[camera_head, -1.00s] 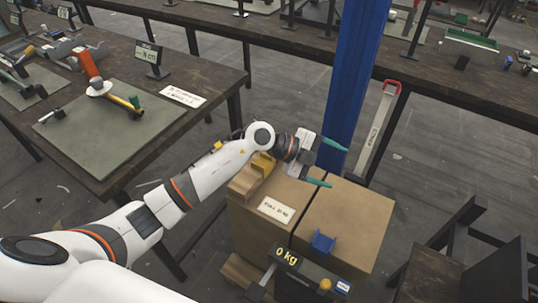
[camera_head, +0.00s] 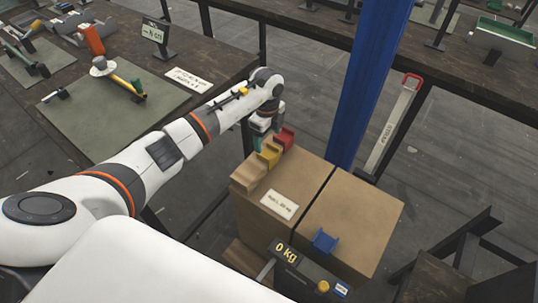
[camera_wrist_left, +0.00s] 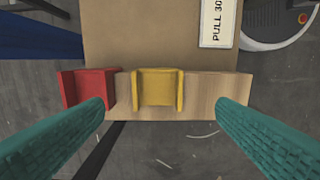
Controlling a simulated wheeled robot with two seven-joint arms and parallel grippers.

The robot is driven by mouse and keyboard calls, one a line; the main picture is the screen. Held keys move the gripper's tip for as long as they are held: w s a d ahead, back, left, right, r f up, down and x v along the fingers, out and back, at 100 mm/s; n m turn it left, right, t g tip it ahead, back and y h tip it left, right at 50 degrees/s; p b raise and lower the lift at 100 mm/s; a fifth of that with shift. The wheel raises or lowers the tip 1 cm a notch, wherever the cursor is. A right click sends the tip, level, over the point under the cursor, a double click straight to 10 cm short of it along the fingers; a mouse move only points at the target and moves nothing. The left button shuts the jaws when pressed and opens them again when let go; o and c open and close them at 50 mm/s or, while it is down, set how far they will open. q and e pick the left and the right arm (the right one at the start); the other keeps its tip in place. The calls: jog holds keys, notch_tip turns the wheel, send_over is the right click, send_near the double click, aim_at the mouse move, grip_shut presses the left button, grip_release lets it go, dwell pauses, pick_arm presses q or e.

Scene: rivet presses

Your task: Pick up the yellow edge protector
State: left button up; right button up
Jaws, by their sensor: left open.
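The yellow edge protector (camera_head: 270,155) sits on the wooden strip at the left edge of the cardboard box, between a red protector (camera_head: 284,138) and bare wood. In the left wrist view the yellow protector (camera_wrist_left: 157,90) is near the middle, between the two teal fingers and beyond their tips. My left gripper (camera_wrist_left: 160,106) is open and empty, with its left fingertip close to the red protector (camera_wrist_left: 88,88) and its right fingertip over the wood. In the head view my left gripper (camera_head: 259,138) is partly hidden at the box's far left corner. My right gripper is not in view.
The cardboard box (camera_head: 350,215) bears a label and a blue protector (camera_head: 324,241). A scale display (camera_head: 286,252) stands in front. A blue post (camera_head: 365,85) rises behind the box. The workbench (camera_head: 215,65) with tools is at the left.

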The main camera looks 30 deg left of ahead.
aim_at(268, 154)
pick_arm(q)
notch_tip(268, 154, down, 5)
jog(key=shift+w+f, duration=0.15)
jog(key=shift+f, duration=0.05)
jog(key=c, duration=1.1)
jog(key=shift+r, duration=0.15)
